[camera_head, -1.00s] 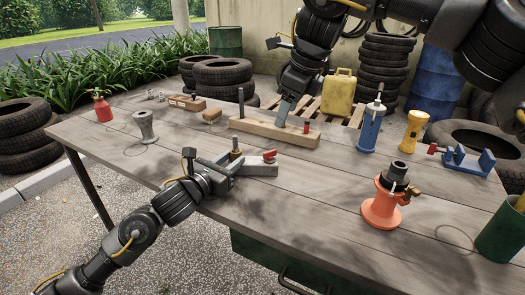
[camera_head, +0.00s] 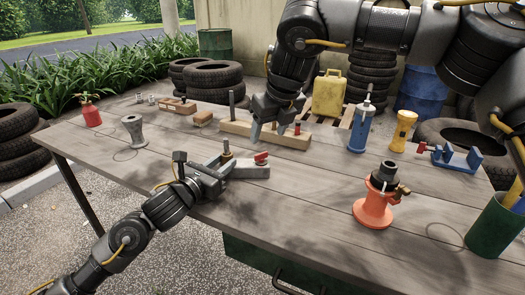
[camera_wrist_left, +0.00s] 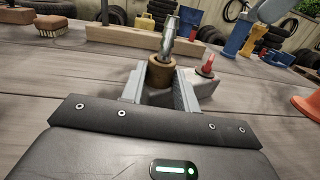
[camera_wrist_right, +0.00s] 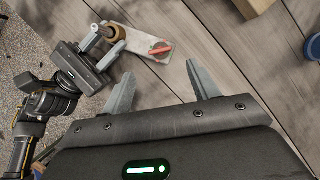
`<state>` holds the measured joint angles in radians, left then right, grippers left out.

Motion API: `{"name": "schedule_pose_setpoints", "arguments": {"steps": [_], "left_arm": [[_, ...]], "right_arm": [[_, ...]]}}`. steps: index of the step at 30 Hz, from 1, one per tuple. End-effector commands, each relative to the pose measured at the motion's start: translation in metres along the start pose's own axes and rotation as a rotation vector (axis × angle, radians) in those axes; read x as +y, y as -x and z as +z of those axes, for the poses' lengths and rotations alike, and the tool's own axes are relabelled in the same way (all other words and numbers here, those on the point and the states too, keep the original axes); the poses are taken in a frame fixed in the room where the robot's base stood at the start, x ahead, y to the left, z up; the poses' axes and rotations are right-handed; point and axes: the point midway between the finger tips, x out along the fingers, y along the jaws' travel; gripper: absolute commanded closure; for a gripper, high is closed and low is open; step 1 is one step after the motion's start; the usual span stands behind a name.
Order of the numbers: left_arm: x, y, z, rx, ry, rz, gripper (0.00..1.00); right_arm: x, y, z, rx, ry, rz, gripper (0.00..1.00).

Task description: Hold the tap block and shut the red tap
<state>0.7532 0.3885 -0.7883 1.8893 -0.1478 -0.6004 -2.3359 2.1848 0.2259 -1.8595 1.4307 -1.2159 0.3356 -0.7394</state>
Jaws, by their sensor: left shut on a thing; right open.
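The tap block (camera_head: 250,172) is a pale grey block on the table, near its front edge. A brown round collar with a metal stem stands at its left end, and the red tap (camera_head: 261,157) sits on top. My left gripper (camera_head: 222,164) is shut on the block's collar end; the left wrist view shows the fingers either side of the collar (camera_wrist_left: 161,73). The red tap also shows there (camera_wrist_left: 207,66). My right gripper (camera_head: 268,131) is open and empty, above and beyond the block. In the right wrist view, the block (camera_wrist_right: 135,36) lies beyond its fingertips (camera_wrist_right: 160,76).
A wooden beam (camera_head: 240,129) with pegs lies behind the block. The table front centre is clear.

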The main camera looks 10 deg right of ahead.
Motion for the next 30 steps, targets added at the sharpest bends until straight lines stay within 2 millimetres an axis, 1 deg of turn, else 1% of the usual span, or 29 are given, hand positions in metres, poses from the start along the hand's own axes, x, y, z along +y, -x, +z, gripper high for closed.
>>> {"name": "schedule_pose_setpoints", "arguments": {"steps": [1, 6, 12, 18, 25, 26, 30], "left_arm": [[0.0, 0.0, 0.0, 0.001, -0.001, 0.0, 1.0], [0.0, 0.0, 0.0, 0.001, -0.001, 0.0, 1.0], [0.0, 0.0, 0.0, 0.001, -0.001, 0.0, 1.0], [0.0, 0.0, -0.001, 0.001, -0.001, 0.0, 1.0], [0.0, 0.0, -0.001, 0.002, -0.001, 0.0, 1.0], [0.0, 0.0, -0.001, 0.002, -0.001, 0.0, 1.0], [0.0, 0.0, -0.001, 0.002, -0.002, 0.0, 1.0]], "right_arm": [[0.0, -0.012, -0.001, 0.004, 0.0, 0.001, 0.4], [0.0, -0.045, -0.001, 0.004, 0.0, 0.001, 0.4], [0.0, -0.072, 0.0, 0.002, 0.0, 0.0, 0.4], [0.0, -0.082, 0.0, 0.0, 0.0, 0.001, 0.4], [0.0, -0.082, 0.0, 0.0, 0.001, 0.0, 0.4], [0.0, -0.082, 0.0, 0.0, 0.001, 0.0, 0.41], [0.0, -0.082, 0.0, 0.0, 0.001, 0.0, 0.6]]}}
